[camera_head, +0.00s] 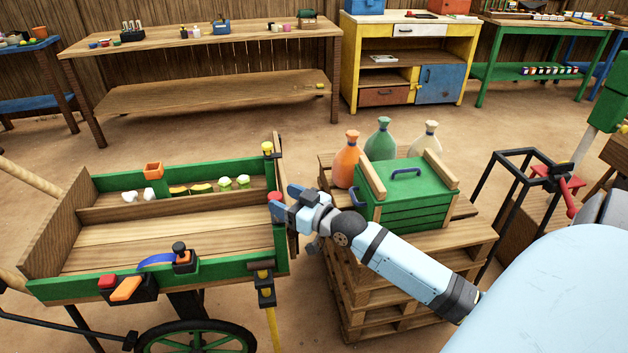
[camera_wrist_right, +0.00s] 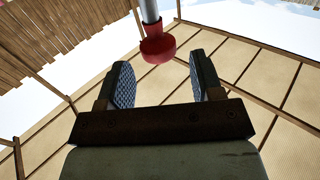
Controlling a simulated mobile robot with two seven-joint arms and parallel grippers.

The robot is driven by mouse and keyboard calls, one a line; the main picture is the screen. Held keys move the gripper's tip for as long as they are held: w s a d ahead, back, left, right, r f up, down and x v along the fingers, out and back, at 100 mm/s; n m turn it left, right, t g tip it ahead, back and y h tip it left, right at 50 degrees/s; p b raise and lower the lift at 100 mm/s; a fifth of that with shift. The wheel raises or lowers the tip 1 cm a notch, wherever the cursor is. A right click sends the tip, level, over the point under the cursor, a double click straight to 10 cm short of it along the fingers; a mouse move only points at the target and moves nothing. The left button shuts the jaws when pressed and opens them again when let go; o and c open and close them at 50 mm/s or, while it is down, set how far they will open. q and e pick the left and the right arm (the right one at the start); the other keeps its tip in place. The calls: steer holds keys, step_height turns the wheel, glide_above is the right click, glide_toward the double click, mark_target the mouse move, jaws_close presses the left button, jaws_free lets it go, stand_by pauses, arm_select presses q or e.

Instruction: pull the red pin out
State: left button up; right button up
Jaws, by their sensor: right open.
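The red pin shows as a round red head (camera_head: 275,196) at the right end of the green and wooden cart (camera_head: 110,285). In the right wrist view the pin's red head (camera_wrist_right: 158,46) sits on a grey shaft, just beyond the fingertips and roughly between their lines. My right gripper (camera_head: 281,203) reaches the cart's end from the right, close by the pin. Its two fingers (camera_wrist_right: 164,80) are apart with nothing between them. Where the pin's shaft enters the cart is hidden in the head view. My left gripper is not in view.
A green crate (camera_head: 408,212) and several tied bags (camera_head: 384,140) stand on stacked pallets (camera_head: 375,325) right of the cart, below and behind my right arm. The cart holds small goods along its back. A black frame (camera_head: 515,155) stands further right. Workbenches (camera_head: 210,40) line the fence.

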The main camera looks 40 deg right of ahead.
arm_select(q)
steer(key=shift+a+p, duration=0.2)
steer(key=shift+p, duration=0.35)
arm_select(e)
steer(key=v, duration=1)
steer(key=shift+s+d, duration=0.1)
steer(key=shift+d, duration=0.05)
steer(key=s+a+f+g, duration=0.3)
steer(key=s+a+f, duration=0.3)
steer(key=a, duration=0.4)
steer(key=s+a+f+g, duration=0.3)
steer(key=s+a+f, duration=0.3)
steer(key=a, duration=0.4)
arm_select(q)
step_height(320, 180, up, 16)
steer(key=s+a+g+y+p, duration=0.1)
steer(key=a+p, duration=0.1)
steer(key=p, duration=2.4)
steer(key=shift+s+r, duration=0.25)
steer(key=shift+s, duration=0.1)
arm_select(e)
step_height(320, 180, up, 16)
steer(key=s, duration=0.1)
steer(key=shift+s+f+g+h, duration=0.2)
steer(key=shift+s+g+h, duration=0.1)
steer(key=shift+h, duration=0.1)
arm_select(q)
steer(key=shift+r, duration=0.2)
arm_select(e)
steer(key=shift+d, duration=0.1)
